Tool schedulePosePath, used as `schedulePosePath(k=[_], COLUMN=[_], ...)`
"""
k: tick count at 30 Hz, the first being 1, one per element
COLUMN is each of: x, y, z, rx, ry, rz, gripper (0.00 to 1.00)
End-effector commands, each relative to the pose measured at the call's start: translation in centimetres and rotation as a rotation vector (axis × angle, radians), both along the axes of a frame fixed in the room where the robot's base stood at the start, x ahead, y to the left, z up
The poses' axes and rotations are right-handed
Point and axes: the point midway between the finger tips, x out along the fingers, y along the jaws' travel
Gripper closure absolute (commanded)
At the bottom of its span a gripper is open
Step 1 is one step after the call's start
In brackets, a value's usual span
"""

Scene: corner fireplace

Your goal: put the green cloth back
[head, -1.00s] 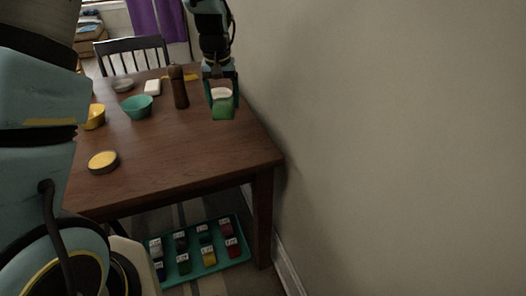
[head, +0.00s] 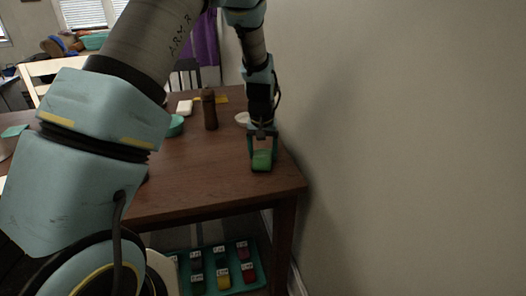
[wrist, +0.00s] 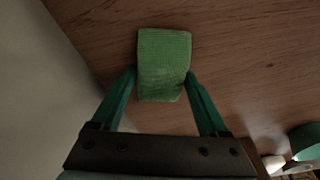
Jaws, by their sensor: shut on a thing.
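The green cloth (head: 262,161) is a small folded block. My gripper (head: 262,148) is shut on it near the right edge of the wooden table (head: 215,172), by the wall. In the wrist view the cloth (wrist: 164,62) sits between the two teal fingertips of my gripper (wrist: 161,82), with the wood grain behind it. I cannot tell whether the cloth touches the tabletop. On the floor below, a teal tray (head: 246,285) holds several small coloured folded items with white labels, partly cut off by the frame.
A brown bottle-like object (head: 210,110), a teal bowl (head: 174,126), a white block (head: 185,107) and a white round dish (head: 242,118) stand on the table. A plain wall (head: 400,130) closes off the right. The table's front right area is clear.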

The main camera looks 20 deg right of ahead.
Motion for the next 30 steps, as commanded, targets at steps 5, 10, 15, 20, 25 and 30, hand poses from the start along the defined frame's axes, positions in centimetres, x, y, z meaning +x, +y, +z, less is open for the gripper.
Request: schedulePosePath(k=[5, 10, 15, 20, 25, 30], x=[0.0, 0.0, 0.0, 0.0, 0.0, -0.3], y=[0.0, 0.0, 0.0, 0.0, 0.0, 0.1], z=[0.0, -0.2, -0.2, -0.2, 0.4, 2.9], rx=[0.000, 0.000, 0.000, 0.000, -0.001, -0.003], ry=[-0.001, -0.001, -0.001, 0.000, -0.002, -0.004], rz=[0.000, 0.000, 0.000, 0.000, 0.000, 0.000], gripper=[0.75, 0.18, 0.00, 0.00, 0.00, 0.00])
